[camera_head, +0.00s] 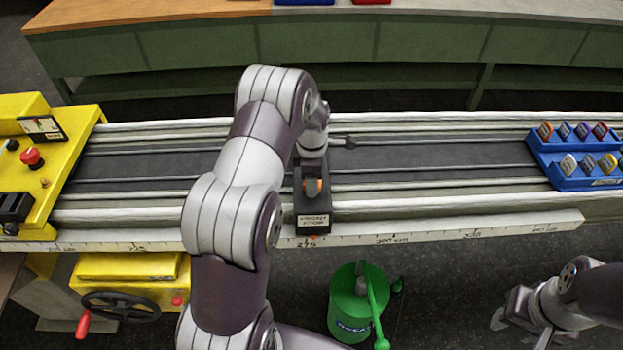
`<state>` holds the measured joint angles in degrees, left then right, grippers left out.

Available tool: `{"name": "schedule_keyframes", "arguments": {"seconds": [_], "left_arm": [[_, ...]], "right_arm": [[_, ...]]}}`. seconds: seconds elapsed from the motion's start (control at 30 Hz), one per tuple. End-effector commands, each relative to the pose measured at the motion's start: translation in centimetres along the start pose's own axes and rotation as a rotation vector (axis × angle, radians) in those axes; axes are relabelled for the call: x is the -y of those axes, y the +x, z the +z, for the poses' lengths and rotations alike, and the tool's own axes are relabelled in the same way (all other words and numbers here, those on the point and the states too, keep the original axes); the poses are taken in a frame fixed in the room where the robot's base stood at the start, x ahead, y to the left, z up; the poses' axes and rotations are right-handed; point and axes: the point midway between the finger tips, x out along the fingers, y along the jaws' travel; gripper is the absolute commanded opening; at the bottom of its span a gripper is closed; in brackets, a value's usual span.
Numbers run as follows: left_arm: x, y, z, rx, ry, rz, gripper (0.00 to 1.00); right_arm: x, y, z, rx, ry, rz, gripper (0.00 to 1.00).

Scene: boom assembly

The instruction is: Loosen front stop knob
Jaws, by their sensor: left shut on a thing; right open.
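The front stop is a black block (313,205) with a label on its front face, sitting across the grey bed near the ruler. My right gripper (520,328) is open and empty at the lower right, above the floor and away from the bed.
A yellow control unit (55,165) with a red button stands at the left end of the bed. A blue rack (575,176) with several coloured pieces sits at the right end. A white ruler (440,236) runs along the front edge. A green can (345,312) stands below.

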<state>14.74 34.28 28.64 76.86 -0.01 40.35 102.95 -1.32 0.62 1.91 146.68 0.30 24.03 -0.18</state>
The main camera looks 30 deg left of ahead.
Motion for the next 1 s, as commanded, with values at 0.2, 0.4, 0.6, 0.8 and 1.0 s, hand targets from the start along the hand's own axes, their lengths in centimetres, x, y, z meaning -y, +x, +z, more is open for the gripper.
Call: {"name": "schedule_keyframes", "arguments": {"seconds": [0.2,0.4,0.6,0.8,1.0], "left_arm": [[-0.22,-0.23,0.1,0.003,-0.184,0.007,0.23],[-0.26,-0.28,0.11,0.004,-0.322,0.009,0.23],[-0.31,-0.33,0.11,0.005,-0.414,0.01,0.23],[-0.35,-0.37,0.12,0.006,-0.46,0.011,0.23],[-0.38,-0.41,0.12,0.006,-0.474,0.012,0.23]], "right_arm": [[0.0,0.2,0.03,0.0,0.0,0.0,0.43],[0.0,0.3,0.03,0.0,0.0,0.0,0.43],[0.0,0.36,0.04,0.0,0.0,0.0,0.43],[0.0,0.38,0.05,0.0,0.0,0.0,0.43],[0.0,0.38,0.04,0.0,0.0,0.0,0.43]]}}
